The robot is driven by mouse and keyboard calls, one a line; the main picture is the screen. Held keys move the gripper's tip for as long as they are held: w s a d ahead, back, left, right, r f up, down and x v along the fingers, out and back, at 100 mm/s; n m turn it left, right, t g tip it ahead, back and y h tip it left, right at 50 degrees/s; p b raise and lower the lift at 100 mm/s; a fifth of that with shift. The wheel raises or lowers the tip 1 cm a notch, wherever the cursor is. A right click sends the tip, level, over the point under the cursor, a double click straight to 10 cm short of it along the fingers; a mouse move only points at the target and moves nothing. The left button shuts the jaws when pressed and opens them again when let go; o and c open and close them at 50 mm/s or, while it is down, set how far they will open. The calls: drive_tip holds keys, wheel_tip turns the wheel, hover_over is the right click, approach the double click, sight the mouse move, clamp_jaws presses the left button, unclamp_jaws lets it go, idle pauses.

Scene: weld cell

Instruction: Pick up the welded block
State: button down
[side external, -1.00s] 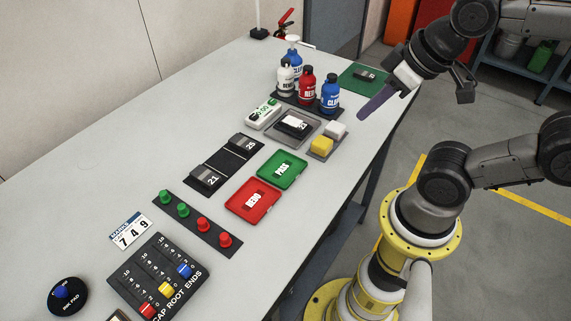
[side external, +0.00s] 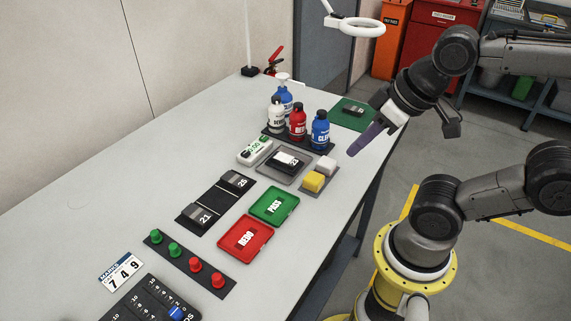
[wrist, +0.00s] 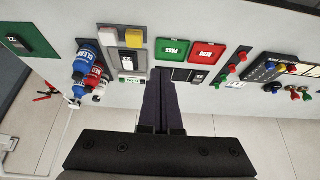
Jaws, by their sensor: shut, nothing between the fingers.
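Several dark blocks with grey tops lie on the bench; I cannot tell which is the welded one. Block 21 (side external: 196,214) and block 25 (side external: 236,181) sit at opposite ends of a black mat (side external: 215,198). A block reading 23 (side external: 287,162) lies in a grey tray (side external: 266,168). Another dark block (side external: 353,110) is on the green mat (side external: 341,119) at the far end. My gripper (side external: 351,153) has purple fingers, shut and empty, above the bench's right edge, right of the blue bottle. In the wrist view the shut fingers (wrist: 161,74) point toward the bench items.
White, red (side external: 297,126) and blue (side external: 320,130) bottles stand close to my gripper. Yellow (side external: 313,182) and white cubes sit by the tray. A green PASS tray (side external: 291,199) and a red REDO tray (side external: 263,229) lie nearer the front. The bench's left side is clear.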

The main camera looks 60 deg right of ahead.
idle(0.3)
drive_tip(key=shift+c, duration=1.6)
unclamp_jaws()
drive_tip(key=w+r+n, duration=0.1)
drive_tip(key=w+r, duration=0.3)
drive_tip(key=m+g, duration=0.1)
drive_tip(key=g, duration=0.5)
hover_over(286, 159)
wheel_tip(286, 159, down, 9)
wheel_tip(286, 159, down, 14)
drive_tip(key=shift+r, duration=0.1)
